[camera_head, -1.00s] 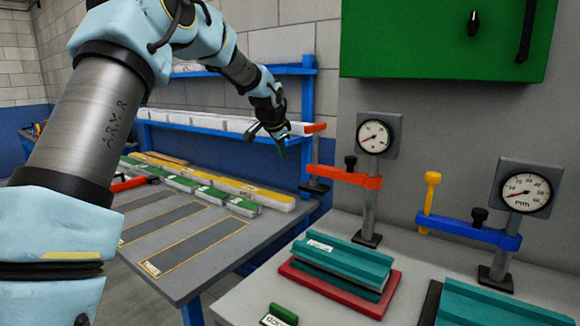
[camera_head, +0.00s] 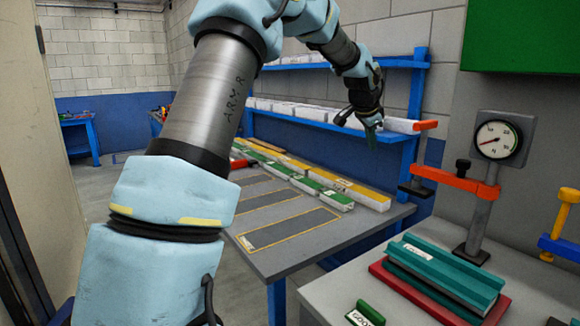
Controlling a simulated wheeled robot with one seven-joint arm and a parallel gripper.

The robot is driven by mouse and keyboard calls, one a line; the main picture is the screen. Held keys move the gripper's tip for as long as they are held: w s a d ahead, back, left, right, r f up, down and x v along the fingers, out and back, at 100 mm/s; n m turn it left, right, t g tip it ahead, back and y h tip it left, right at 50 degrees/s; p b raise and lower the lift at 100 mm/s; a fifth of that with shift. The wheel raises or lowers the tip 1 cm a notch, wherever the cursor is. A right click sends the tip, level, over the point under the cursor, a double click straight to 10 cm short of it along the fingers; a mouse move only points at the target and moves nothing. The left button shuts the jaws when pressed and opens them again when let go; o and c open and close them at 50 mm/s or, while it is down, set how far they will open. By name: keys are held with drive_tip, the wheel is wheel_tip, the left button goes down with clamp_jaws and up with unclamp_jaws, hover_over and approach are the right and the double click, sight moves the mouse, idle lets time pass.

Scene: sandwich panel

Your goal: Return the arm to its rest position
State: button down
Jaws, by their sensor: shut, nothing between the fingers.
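My arm reaches up from the lower left and bends over toward the back shelf. My gripper (camera_head: 371,135) hangs at its end, pointing down, in front of the blue shelf rack. It looks shut and holds nothing. It is above the far right part of the grey table and appears clear of the boxes. Part of the shelf behind it is hidden by the arm.
The grey table (camera_head: 268,262) carries a row of green and yellow boxes (camera_head: 305,183). An orange clamp (camera_head: 455,180) with a gauge (camera_head: 497,140) stands right, by teal panels on a red plate (camera_head: 385,274). Open floor lies at the left.

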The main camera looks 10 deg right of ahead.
drive_tip(key=s+a+f+n+g+y, duration=0.1)
drive_tip(key=s+a+f+n, duration=0.25)
drive_tip(key=a, duration=0.55)
drive_tip(key=s+a+f+n+y, duration=0.1)
drive_tip(key=s+a+f+n, duration=0.2)
drive_tip(key=a, duration=0.5)
drive_tip(key=s+a+f+n+g+y, duration=0.1)
drive_tip(key=s+a+f+n, duration=0.15)
drive_tip(key=s+a, duration=0.45)
drive_tip(key=s+a+f+n+g, duration=0.1)
drive_tip(key=s+a+f+n, duration=0.2)
drive_tip(key=s+a, duration=0.3)
drive_tip(key=s+a+f+n+g+y, duration=0.1)
drive_tip(key=s+a+f+n, duration=0.2)
drive_tip(key=s+a, duration=0.4)
drive_tip(key=shift+a, duration=0.55)
